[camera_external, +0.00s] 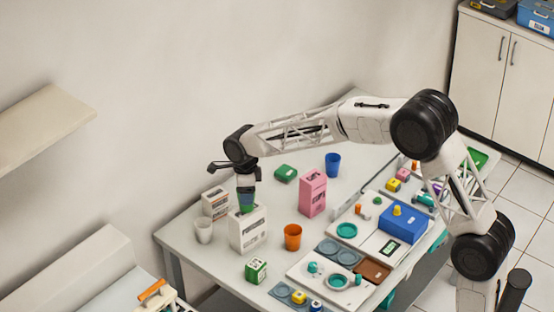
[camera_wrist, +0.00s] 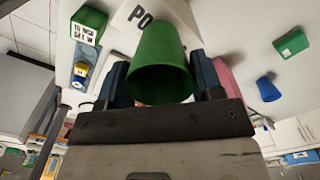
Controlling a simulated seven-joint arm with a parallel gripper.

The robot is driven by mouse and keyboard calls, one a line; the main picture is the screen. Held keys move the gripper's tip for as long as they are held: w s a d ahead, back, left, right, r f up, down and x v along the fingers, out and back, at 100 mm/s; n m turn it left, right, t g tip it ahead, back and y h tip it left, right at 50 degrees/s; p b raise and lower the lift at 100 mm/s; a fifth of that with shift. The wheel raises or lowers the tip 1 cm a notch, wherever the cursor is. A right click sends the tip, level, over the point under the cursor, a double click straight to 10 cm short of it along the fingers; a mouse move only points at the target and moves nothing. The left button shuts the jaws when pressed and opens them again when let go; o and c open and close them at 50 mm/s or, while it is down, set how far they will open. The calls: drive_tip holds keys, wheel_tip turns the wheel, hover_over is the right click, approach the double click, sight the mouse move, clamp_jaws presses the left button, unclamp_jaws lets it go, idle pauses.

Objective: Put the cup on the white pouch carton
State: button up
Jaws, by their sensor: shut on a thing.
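A green cup (camera_wrist: 162,62) is between the two dark blue fingers of my gripper (camera_wrist: 160,78), which is shut on it. In the external view the gripper (camera_external: 246,187) points down and the green cup (camera_external: 247,209) is at the top of the white pouch carton (camera_external: 248,234). I cannot tell whether the cup's base touches the carton. The carton stands upright near the table's left part; in the wrist view part of its white face (camera_wrist: 128,22) with the letters "PO" shows behind the cup.
A smaller white carton (camera_external: 214,204) and a white cup (camera_external: 203,231) stand close at left. An orange cup (camera_external: 292,237), a pink carton (camera_external: 313,194) and a green-and-white box (camera_external: 256,271) stand around. A blue cup (camera_external: 333,164) is farther back. Trays fill the right side.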

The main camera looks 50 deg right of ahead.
drive_tip(key=shift+f, duration=0.2)
drive_tip(key=shift+f, duration=0.15)
drive_tip(key=o, duration=0.9)
wheel_tip(320, 180, up, 12)
idle(0.6)
drive_tip(key=shift+r, duration=0.2)
idle(0.4)
